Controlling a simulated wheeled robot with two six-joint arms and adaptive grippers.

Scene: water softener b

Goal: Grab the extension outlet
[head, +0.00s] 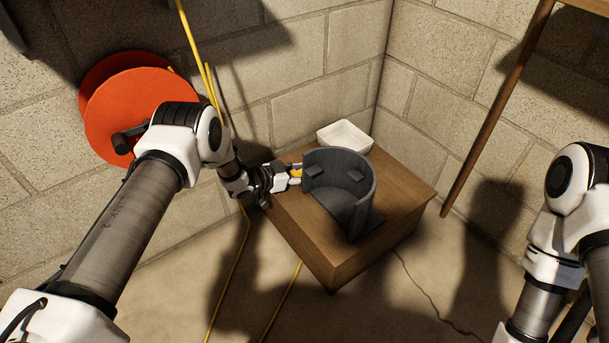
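My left gripper (291,177) is above the left side of the wooden box, just left of the dark grey curved piece. A small yellow thing (297,171) shows at its fingertips; it may be the extension outlet, but most of it is hidden by the gripper and the grey piece. I cannot tell whether the fingers are closed on it. A yellow cable (231,275) hangs down the wall and runs to the floor behind my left arm. My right arm is at the right edge, with its gripper out of view.
The dark grey curved piece (352,205) stands upright on the wooden box (315,250), with a white tray (345,135) behind it. An orange reel (105,108) is on the left wall. A wooden post (497,110) stands at right. The floor right of the box is clear.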

